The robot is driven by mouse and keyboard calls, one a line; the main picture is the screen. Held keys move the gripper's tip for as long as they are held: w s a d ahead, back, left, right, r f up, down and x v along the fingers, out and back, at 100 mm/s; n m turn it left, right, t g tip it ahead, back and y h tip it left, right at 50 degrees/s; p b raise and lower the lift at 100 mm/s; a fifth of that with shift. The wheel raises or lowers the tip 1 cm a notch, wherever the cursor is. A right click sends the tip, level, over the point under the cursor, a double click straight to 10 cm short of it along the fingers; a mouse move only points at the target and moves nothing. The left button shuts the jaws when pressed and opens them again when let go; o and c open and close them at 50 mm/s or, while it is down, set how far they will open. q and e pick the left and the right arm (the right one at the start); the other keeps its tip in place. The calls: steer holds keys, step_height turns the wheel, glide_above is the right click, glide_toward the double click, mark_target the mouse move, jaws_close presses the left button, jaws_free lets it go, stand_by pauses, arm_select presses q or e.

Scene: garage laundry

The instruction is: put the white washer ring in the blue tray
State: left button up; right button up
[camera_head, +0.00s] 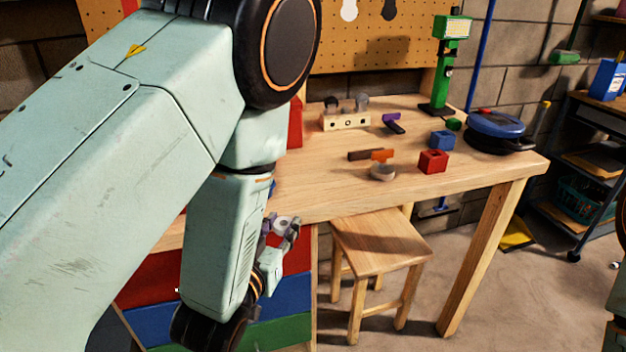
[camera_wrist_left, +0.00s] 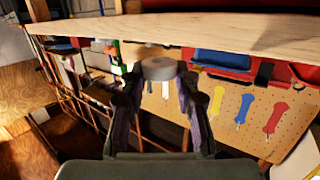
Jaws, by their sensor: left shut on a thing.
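My left gripper (camera_head: 281,230) is low in front of the bench, beside its front edge, and shut on the white washer ring (camera_head: 283,224). In the left wrist view the ring (camera_wrist_left: 158,68) sits between the two fingertips (camera_wrist_left: 158,80), pale grey-white with its hole partly showing. A blue tray-like thing (camera_wrist_left: 222,62) shows in the left wrist view, to the right of the ring; I cannot tell for sure that it is the blue tray. In the head view my left arm covers that part of the bench. My right gripper is not in view.
The wooden bench (camera_head: 330,195) carries a red block (camera_head: 433,161), a blue block (camera_head: 442,140), a small round piece (camera_head: 383,173), a green stand (camera_head: 440,80) and a blue-lidded pot (camera_head: 497,124). A stool (camera_head: 380,243) stands below its front edge. Drawers (camera_head: 283,297) are behind my left gripper.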

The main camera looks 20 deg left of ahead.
mark_target(311, 184)
arm_select(q)
steer(key=shift+w, duration=0.1)
steer(key=w+b, duration=0.1)
steer(key=w, duration=1.6)
steer(key=shift+w, duration=0.15)
steer(key=shift+w+f, duration=0.15)
steer(key=shift+w, duration=0.15)
steer(key=shift+s+f, duration=0.1)
steer(key=shift+f, duration=0.05)
steer(key=o, duration=0.7)
steer(key=shift+o, duration=0.5)
